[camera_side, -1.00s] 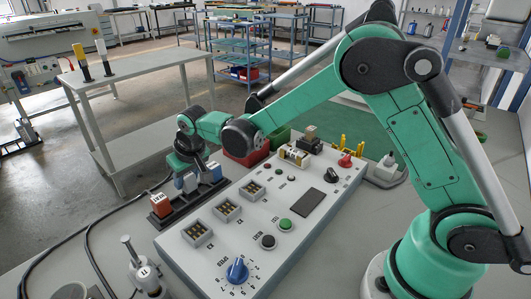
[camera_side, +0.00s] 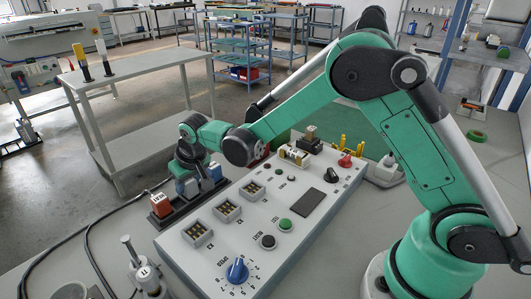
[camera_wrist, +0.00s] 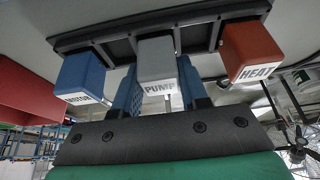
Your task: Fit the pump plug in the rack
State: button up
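The pump plug, a grey block labelled PUMP, is in the wrist view (camera_wrist: 157,68) and in the side view (camera_side: 187,187). It stands upright at the middle place of the dark rack (camera_side: 178,215), between the blue motor plug (camera_wrist: 82,78) and the orange-red heat plug (camera_wrist: 247,48). My gripper (camera_wrist: 158,85) has one blue-padded finger on each side of the pump plug. Both fingers appear to touch it. In the side view my gripper (camera_side: 187,165) is low over the rack. How deep the plug's lower end sits is hidden.
A grey control panel (camera_side: 250,215) with several square sockets, buttons and a blue knob (camera_side: 237,270) lies right beside the rack. A black cable runs on the left. A metal stand (camera_side: 143,272) is at the front left.

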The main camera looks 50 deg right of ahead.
jog(key=o, duration=0.5)
jog(key=shift+c, duration=0.2)
jog(key=s+d+r, duration=0.4)
jog(key=s+r, duration=0.4)
jog(key=r, duration=0.3)
jog(key=s+d+t, duration=0.2)
jog(key=s+d, duration=0.1)
jog(key=s, duration=0.8)
jog(key=shift+r, duration=0.15)
